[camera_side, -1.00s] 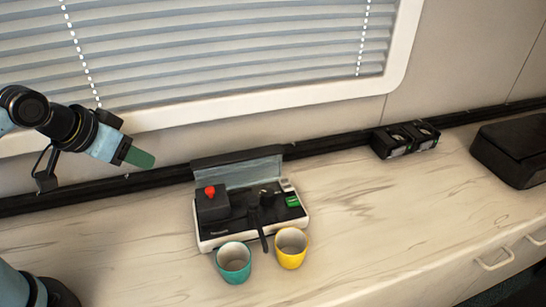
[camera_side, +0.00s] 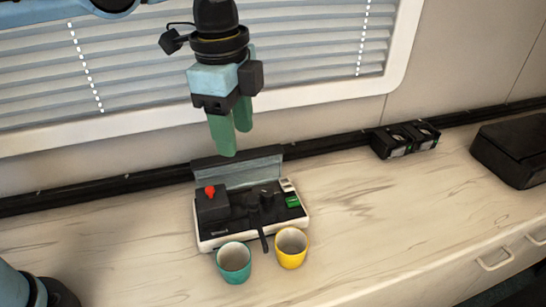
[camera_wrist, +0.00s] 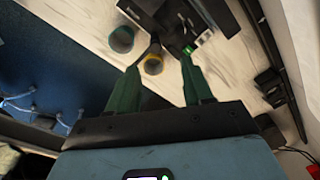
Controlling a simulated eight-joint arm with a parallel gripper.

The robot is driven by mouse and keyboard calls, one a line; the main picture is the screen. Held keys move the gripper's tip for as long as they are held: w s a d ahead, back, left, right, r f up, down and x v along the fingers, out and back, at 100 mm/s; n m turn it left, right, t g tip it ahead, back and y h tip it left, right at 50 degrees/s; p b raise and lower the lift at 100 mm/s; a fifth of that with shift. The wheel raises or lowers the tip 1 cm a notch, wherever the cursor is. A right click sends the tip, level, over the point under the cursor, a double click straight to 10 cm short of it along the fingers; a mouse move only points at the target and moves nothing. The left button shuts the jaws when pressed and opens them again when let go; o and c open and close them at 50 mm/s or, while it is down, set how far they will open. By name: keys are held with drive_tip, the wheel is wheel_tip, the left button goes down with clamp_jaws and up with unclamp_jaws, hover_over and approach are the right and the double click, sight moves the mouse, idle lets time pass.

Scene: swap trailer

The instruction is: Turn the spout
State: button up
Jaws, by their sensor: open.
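The machine (camera_side: 212,243) is a white base with a black top and a raised grey lid at its back. Its dark spout (camera_side: 264,238) points toward the counter's front edge, ending between a teal cup (camera_side: 234,263) and a yellow cup (camera_side: 290,248), close to the yellow one. My gripper (camera_side: 233,142) is open and empty, pointing down above the machine's back, apart from it. In the wrist view, the spout (camera_wrist: 153,46) shows between the teal cup (camera_wrist: 121,39) and the yellow cup (camera_wrist: 153,65), beyond my open fingers.
A red knob (camera_side: 210,190) sits on a black block at the machine's left, and a green display (camera_side: 292,201) at its right. Black cassettes (camera_side: 405,138) and a black case (camera_side: 512,150) stand farther right. Blinds hang behind. The counter between is clear.

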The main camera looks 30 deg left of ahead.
sight(252, 199)
drive_tip(key=shift+m+g, duration=0.3)
drive_tip(key=shift+m, duration=0.6)
drive_tip(key=f, duration=0.4)
drive_tip(key=d+f, duration=0.1)
drive_tip(key=f, duration=0.3)
drive_tip(key=d+f, duration=0.1)
drive_tip(key=f, duration=0.3)
drive_tip(key=shift+s+d, duration=0.1)
drive_tip(key=shift+d, duration=0.1)
drive_tip(key=shift+r, duration=0.1)
clamp_jaws()
